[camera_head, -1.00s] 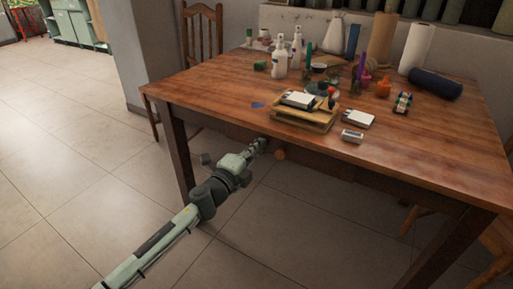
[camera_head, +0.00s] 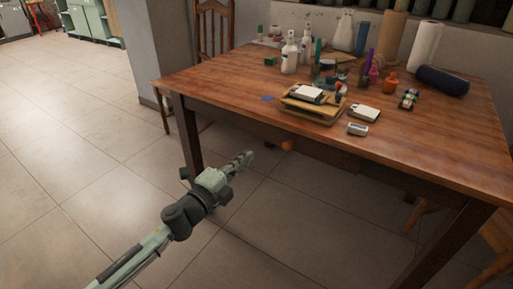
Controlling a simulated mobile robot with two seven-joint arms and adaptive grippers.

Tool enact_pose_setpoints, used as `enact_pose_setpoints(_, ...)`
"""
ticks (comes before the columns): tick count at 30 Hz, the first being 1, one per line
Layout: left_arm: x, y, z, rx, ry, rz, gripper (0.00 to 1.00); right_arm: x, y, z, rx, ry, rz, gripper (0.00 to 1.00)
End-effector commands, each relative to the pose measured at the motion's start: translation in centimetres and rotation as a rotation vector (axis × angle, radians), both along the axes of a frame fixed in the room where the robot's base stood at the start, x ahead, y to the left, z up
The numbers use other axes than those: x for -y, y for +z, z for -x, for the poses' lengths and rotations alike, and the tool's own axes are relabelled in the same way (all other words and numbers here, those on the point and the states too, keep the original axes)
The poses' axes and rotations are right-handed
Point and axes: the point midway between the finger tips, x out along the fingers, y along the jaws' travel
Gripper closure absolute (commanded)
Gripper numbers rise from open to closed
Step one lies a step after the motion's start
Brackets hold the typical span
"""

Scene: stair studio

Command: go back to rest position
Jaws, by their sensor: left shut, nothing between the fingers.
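My left arm comes in from the lower left, low over the tiled floor in front of the wooden table (camera_head: 420,150). My left gripper (camera_head: 246,158) is at the arm's far end, near the table's front edge and lower than the tabletop. It is shut and holds nothing. My right gripper is not in the picture.
The tabletop holds white bottles (camera_head: 289,52), a wooden tray (camera_head: 312,108), a small white box (camera_head: 357,129), a dark blue roll (camera_head: 442,80) and paper rolls (camera_head: 425,45). A chair (camera_head: 213,30) stands behind. The floor (camera_head: 80,130) at left is clear.

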Motion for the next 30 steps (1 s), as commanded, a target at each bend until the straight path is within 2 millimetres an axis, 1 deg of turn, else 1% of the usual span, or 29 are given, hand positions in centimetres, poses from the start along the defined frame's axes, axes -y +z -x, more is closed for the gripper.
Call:
enact_pose_setpoints(1,-0.5,-0.1,0.7,-0.002,-0.001,-0.001,1.0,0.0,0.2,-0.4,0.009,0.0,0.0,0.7)
enact_pose_setpoints(5,-1.2,-0.1,1.7,-0.001,0.0,0.0,1.0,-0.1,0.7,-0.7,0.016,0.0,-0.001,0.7)
enact_pose_setpoints(10,-1.6,0.0,2.1,-0.004,0.004,0.006,1.0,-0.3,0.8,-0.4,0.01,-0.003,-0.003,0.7)
enact_pose_setpoints(12,-2.3,-0.4,2.1,-0.036,0.041,0.037,1.0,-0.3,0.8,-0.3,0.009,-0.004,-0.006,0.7)
enact_pose_setpoints(14,-3.8,-1.2,2.0,-0.097,0.116,0.099,1.0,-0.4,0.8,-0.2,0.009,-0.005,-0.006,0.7)
enact_pose_setpoints(16,-6.7,-3.0,2.1,-0.208,0.249,0.201,1.0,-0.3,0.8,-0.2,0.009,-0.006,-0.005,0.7)
enact_pose_setpoints(17,-8.2,-4.2,2.3,-0.265,0.316,0.25,1.0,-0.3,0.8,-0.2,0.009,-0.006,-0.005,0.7)
enact_pose_setpoints(18,-10.3,-5.9,2.9,-0.347,0.409,0.316,1.0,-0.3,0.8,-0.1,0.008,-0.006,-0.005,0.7)
enact_pose_setpoints(19,-11.9,-7.3,3.6,-0.41,0.479,0.363,1.0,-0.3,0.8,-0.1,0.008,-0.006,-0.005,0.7)
enact_pose_setpoints(20,-13.4,-8.8,4.4,-0.473,0.548,0.407,1.0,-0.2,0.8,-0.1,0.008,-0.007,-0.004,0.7)
enact_pose_setpoints(21,-15.4,-10.9,5.8,-0.555,0.638,0.461,1.0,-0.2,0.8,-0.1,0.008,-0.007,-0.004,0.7)
enact_pose_setpoints(23,-18.0,-13.8,8.2,-0.673,0.765,0.535,1.0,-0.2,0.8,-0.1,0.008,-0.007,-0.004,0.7)
enact_pose_setpoints(24,-19.5,-15.7,10.1,-0.748,0.846,0.575,1.0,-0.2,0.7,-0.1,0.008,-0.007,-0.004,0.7)
enact_pose_setpoints(26,-21.5,-18.4,13.3,-0.86,0.962,0.633,1.0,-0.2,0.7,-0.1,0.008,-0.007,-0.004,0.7)
enact_pose_setpoints(27,-22.6,-20.1,15.6,-0.932,1.037,0.667,1.0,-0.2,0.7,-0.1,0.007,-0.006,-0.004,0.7)
enact_pose_setpoints(29,-24.0,-22.3,19.0,-1.033,1.141,0.711,1.0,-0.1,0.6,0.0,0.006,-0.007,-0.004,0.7)
enact_pose_setpoints(30,-24.7,-23.5,21.3,-1.095,1.205,0.734,1.0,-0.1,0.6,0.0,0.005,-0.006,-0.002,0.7)
